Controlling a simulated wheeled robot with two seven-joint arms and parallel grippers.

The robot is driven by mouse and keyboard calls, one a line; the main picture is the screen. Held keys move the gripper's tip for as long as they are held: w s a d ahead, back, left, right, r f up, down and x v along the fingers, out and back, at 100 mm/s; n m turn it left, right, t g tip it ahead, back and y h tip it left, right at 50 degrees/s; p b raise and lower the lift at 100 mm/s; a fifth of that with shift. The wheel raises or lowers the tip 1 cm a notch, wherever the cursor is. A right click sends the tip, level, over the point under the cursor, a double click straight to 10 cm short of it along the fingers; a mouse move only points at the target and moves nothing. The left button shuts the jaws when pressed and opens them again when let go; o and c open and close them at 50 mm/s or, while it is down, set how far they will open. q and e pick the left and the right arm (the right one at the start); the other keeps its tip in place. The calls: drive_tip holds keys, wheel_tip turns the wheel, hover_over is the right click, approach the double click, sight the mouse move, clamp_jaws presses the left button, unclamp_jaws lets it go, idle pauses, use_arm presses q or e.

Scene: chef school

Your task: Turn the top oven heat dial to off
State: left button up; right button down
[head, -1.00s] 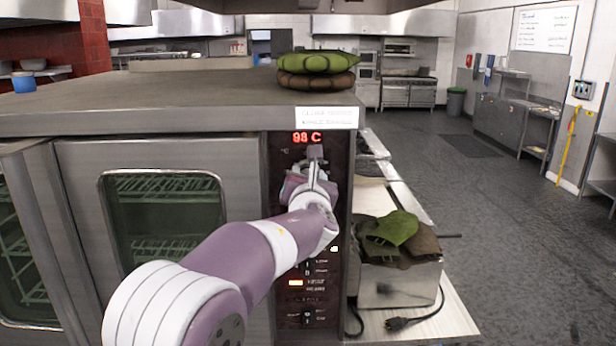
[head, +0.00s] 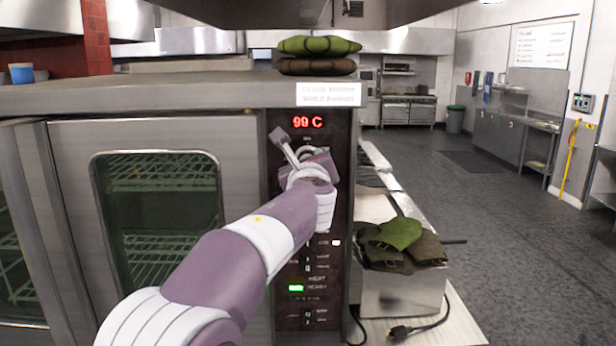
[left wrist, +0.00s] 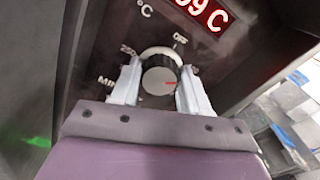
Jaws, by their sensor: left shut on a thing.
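My right gripper is not in view.
The red display (head: 308,122) reads 99 C, and a green lamp (head: 296,288) is lit lower on the panel. The glass oven door (head: 75,180) is closed on the left. Open floor lies beyond.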

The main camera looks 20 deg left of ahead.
use_arm(q)
drive_tip(key=n+b, duration=0.6)
drive_tip(key=n, duration=0.5)
drive_tip(key=shift+a+f+b, duration=0.1)
drive_tip(key=shift+f+b, duration=0.05)
drive_tip(key=shift+b, duration=0.15)
drive_tip(key=shift+n, duration=0.3)
drive_tip(key=o, duration=1.1)
drive_tip(key=shift+s, duration=0.1)
drive_tip(key=shift+c, duration=0.2)
